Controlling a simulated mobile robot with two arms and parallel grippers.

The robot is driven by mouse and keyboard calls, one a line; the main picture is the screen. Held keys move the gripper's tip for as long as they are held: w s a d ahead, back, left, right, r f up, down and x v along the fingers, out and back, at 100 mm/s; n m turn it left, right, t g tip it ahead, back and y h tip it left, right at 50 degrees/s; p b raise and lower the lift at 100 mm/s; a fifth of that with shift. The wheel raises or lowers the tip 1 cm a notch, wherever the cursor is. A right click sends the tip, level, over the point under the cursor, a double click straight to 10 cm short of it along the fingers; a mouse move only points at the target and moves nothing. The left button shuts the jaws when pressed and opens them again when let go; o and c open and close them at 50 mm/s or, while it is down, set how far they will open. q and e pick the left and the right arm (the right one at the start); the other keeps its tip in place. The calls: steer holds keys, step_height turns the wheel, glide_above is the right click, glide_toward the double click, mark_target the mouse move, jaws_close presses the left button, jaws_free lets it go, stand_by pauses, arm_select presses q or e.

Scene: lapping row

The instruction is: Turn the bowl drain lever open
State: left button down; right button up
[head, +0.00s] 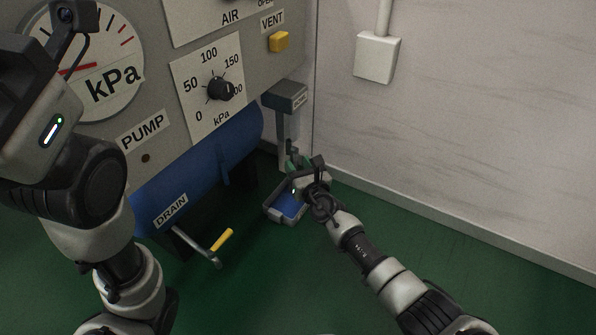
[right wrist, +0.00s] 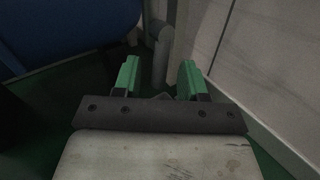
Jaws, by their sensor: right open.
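A grey unit (head: 286,96) with a small label sits at the panel's lower right corner. A pale grey column hangs below it, and a small dark part (head: 291,147) shows near its lower end. I cannot tell if that part is the bowl drain lever. My right gripper (head: 297,164) is at the foot of this column, open, with green fingertips. In the right wrist view the open fingers (right wrist: 160,70) are apart, with a grey upright cylinder (right wrist: 161,55) beyond and between them. Nothing is visibly gripped. My left arm rises at the left; its fingers are out of view.
A blue tank (head: 205,155) labelled DRAIN has a yellow-handled lever (head: 221,240) low at its front. A grey tray (head: 275,216) with a blue inside lies on the green floor under my right gripper. The white wall (head: 450,120) is close on the right.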

steer(key=shift+w, duration=0.25)
jaws_close()
steer(key=shift+a+r, duration=0.1)
steer(key=shift+w+a+n, duration=0.1)
steer(key=shift+n, duration=0.3)
steer(key=shift+w+n+t+y, duration=0.1)
steer(key=shift+n+t+y, duration=0.2)
jaws_free()
steer(key=shift+d, duration=0.2)
